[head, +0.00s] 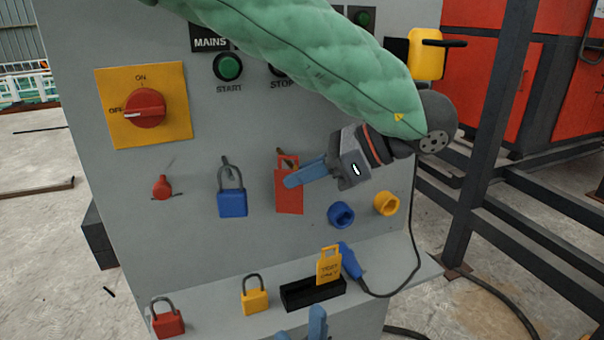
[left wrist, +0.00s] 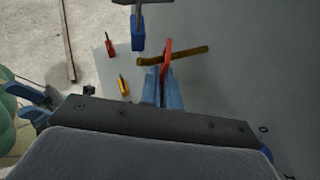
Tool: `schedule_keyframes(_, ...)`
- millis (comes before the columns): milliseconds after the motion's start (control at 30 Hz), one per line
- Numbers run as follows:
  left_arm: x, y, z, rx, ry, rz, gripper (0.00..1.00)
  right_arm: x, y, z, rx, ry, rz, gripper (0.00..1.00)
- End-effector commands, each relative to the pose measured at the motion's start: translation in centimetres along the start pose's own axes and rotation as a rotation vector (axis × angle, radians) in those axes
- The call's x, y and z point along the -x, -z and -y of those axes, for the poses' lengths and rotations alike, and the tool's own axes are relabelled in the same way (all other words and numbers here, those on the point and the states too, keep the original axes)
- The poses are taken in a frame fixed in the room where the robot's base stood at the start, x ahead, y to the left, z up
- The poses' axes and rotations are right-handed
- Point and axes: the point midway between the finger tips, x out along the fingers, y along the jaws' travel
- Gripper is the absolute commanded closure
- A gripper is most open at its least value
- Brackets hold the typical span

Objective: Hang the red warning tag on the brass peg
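The red warning tag (head: 289,200) hangs upright at the panel front, right of the blue padlock. My left gripper (head: 290,181) is shut on it from the right, and the fingers hide part of its face. The brass peg (left wrist: 190,53) sticks out from the panel, and in the left wrist view the top of the red tag (left wrist: 167,55) crosses it. In the head view the peg shows at the tag's top opening; I cannot tell surely whether it passes through. My right gripper (head: 302,330) is empty at the bottom edge, its blue fingers apart.
A blue padlock (head: 232,204) hangs on a peg close left of the tag. Blue (head: 341,214) and yellow (head: 387,204) round fittings sit to the right. The ledge below holds a red padlock (head: 167,322), a yellow padlock (head: 254,300) and a black tray (head: 300,296) with a yellow tag (head: 329,264).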

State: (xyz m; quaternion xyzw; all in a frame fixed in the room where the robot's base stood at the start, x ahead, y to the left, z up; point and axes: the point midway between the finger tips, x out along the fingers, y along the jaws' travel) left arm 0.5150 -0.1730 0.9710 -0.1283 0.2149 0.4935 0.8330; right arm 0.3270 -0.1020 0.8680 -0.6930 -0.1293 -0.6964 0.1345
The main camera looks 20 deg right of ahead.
Motion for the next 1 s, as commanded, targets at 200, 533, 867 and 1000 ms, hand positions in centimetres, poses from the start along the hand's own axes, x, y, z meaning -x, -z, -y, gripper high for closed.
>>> schedule_keyframes(200,0.0,0.0,0.0,0.000,0.000,0.000,0.71,0.0,0.0,0.0,0.000,0.001,0.001,0.64)
schedule_keyframes(533,0.6,-0.1,0.0,0.001,0.001,0.001,0.71,0.0,0.0,0.0,0.001,0.002,0.001,0.64)
schedule_keyframes(867,5.3,0.0,0.0,0.001,0.002,0.001,0.71,-0.4,0.1,-0.2,0.013,0.008,-0.001,0.64)
schedule_keyframes(1000,6.9,0.0,0.0,0.001,0.001,0.001,0.71,-0.4,0.1,-0.3,0.020,0.011,0.000,0.64)
